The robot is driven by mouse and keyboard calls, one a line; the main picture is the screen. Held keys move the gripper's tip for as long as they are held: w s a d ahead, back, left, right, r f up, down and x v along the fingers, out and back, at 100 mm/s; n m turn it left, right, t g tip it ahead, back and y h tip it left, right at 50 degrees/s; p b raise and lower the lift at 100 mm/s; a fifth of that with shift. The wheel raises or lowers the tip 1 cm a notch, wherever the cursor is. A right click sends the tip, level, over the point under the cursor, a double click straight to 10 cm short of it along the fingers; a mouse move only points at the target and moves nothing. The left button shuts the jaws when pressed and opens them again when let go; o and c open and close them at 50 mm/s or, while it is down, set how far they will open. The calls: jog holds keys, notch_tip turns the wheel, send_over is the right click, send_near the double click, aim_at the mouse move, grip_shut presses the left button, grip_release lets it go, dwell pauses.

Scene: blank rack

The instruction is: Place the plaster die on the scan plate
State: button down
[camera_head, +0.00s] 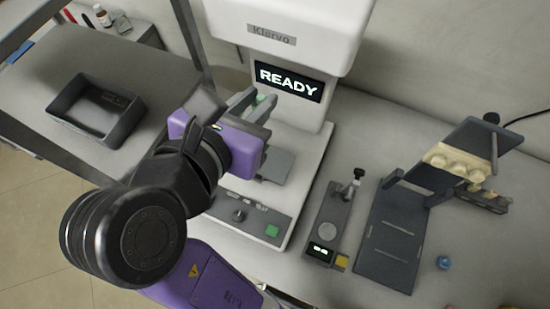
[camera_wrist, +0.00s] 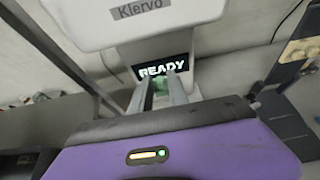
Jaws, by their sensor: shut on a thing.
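My gripper (camera_head: 256,104) is shut on a small pale green piece, which looks like the plaster die (camera_head: 261,98). The die also shows between the fingertips in the wrist view (camera_wrist: 160,85), mostly hidden by the fingers. The white Klervo scanner (camera_head: 290,40) stands behind it with its screen (camera_head: 290,83) reading READY. A grey plate (camera_head: 275,166), apparently the scan plate, lies on the scanner's base below my fingers, partly hidden by my purple gripper body. The die is held above the plate, in front of the screen. The gap between them is hard to judge.
The scanner's front panel (camera_head: 240,213) has a knob and a green button. A small grey device (camera_head: 328,230) stands to its right, beside a dark stand (camera_head: 390,235) with a rack of cream blanks (camera_head: 457,160). A black tray (camera_head: 65,105) lies on the left table.

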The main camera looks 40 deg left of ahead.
notch_tip(320, 180, down, 20)
jog(key=shift+b, duration=1.25)
jog(key=c, duration=1.3)
grip_release()
jog(key=shift+f, duration=0.1)
jog(key=shift+s+r, duration=0.25)
jog(key=v, duration=1.1)
jog(key=shift+s+d+p, duration=0.1)
jog(key=shift+s+p, duration=0.15)
jog(key=shift+p, duration=0.1)
